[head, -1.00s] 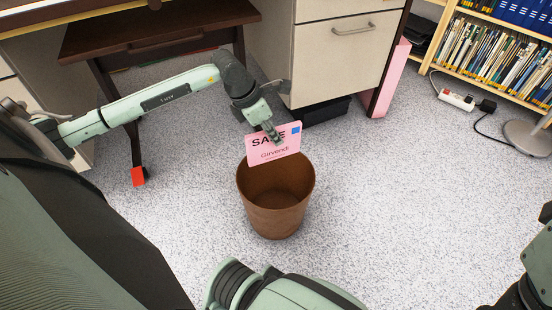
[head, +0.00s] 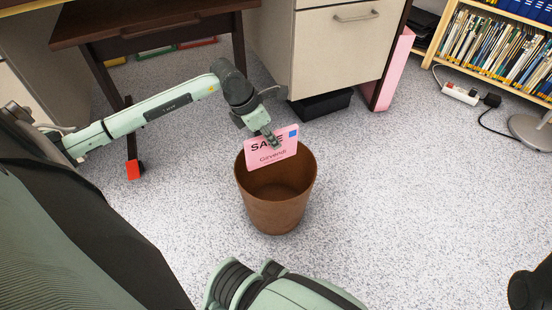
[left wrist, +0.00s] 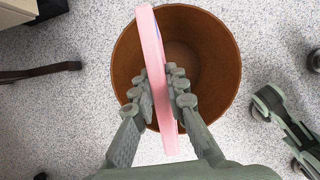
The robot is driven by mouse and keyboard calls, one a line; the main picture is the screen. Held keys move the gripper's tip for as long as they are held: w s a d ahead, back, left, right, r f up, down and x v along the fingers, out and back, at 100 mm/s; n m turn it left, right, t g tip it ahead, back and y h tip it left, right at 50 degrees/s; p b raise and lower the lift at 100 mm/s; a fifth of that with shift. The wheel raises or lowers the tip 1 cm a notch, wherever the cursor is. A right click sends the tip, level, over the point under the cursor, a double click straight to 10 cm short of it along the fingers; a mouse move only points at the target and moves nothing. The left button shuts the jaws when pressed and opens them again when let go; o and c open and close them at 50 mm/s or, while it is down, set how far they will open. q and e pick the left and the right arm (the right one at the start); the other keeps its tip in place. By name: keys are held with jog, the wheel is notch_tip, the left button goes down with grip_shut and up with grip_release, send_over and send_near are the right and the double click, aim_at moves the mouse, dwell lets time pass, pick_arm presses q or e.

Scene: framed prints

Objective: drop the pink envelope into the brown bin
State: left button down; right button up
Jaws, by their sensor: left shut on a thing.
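The pink envelope (head: 262,150), with dark printing and a blue square at one corner, is held upright by my left gripper (head: 271,141). The left wrist view shows the envelope (left wrist: 155,65) edge-on between the two fingers of the left gripper (left wrist: 163,98). The round brown bin (head: 275,207) stands upright on the floor. In the head view the envelope overlaps the far part of the bin's opening. From above, the bin (left wrist: 222,70) lies beneath the envelope, its inside empty where I can see it. My right gripper cannot be made out.
A desk with a pale drawer front (head: 347,48) stands behind the bin, with a black box (head: 322,108) below it. A power strip (head: 459,94) and a bookshelf (head: 500,80) are at the right. The speckled floor (head: 400,200) around the bin is clear.

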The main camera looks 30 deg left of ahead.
pick_arm(q)
jog(key=c, duration=1.5)
grip_release()
jog(key=shift+o, duration=0.2)
jog(key=v, duration=1.2)
